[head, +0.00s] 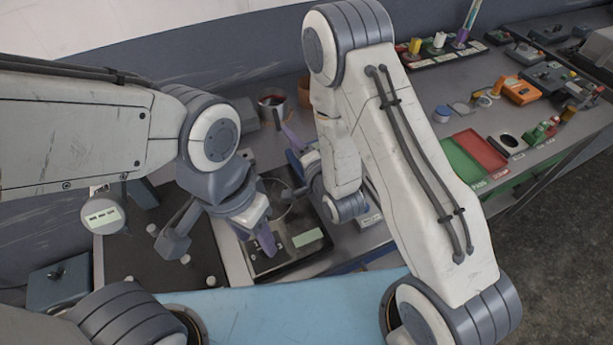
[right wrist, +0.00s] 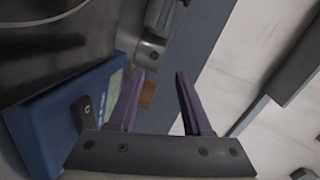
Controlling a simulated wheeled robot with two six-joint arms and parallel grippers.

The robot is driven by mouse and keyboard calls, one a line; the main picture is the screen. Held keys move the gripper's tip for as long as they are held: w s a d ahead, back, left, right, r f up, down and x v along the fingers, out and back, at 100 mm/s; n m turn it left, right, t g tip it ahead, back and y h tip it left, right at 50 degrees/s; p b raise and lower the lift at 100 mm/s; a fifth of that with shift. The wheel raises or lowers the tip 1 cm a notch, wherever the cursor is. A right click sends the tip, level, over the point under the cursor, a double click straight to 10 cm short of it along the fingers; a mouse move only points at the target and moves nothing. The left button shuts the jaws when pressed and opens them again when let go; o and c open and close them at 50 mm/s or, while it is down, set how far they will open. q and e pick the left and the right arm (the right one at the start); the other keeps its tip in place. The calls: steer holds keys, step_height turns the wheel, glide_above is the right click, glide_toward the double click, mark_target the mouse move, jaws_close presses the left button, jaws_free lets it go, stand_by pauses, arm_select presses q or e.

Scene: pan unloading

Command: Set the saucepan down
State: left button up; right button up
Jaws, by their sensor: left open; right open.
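I cannot make out a saucepan for certain. In the head view a dark scale-like device (head: 262,262) with a pale green display (head: 307,238) stands below centre. A thin round rim (head: 284,197) shows at its far part, partly hidden by my arms.
A blue box (right wrist: 60,118) lies left of the right fingers in the wrist view, with a brown block (right wrist: 148,94) near the left fingertip. Green (head: 461,163) and red (head: 481,149) trays lie at right.

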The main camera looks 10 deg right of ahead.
steer(key=a+n+g, duration=0.2)
steer(key=s+a+r+n+g, duration=0.1)
steer(key=n, duration=0.1)
steer(key=shift+a+r+h, duration=0.1)
steer(key=shift+h, duration=0.2)
steer(key=s+n+g, duration=0.1)
steer(key=s, duration=0.1)
steer(key=s+a+r+n+g, duration=0.1)
steer(key=s+n, duration=0.1)
steer(key=s+r+n+g+h, duration=0.1)
steer(key=s+n+g, duration=0.1)
steer(key=shift+a, duration=0.2)
steer(key=s+d+r+n+g+h, duration=0.1)
steer(key=s+d+r+n+g, duration=0.1)
steer(key=s, duration=0.5)
steer(key=s+d+r+n+g+h, duration=0.1)
steer(key=s+d+r+n+g, duration=0.1)
steer(key=s, duration=0.5)
steer(key=s+d+r+n+g+h, duration=0.1)
steer(key=s+d+r+n+g, duration=0.1)
steer(key=s, duration=0.5)
steer(key=r+n+g, duration=0.1)
steer(key=n+g, duration=0.1)
steer(key=n, duration=0.1)
steer(key=shift+s+n, duration=0.4)
steer(key=shift+d+r, duration=0.1)
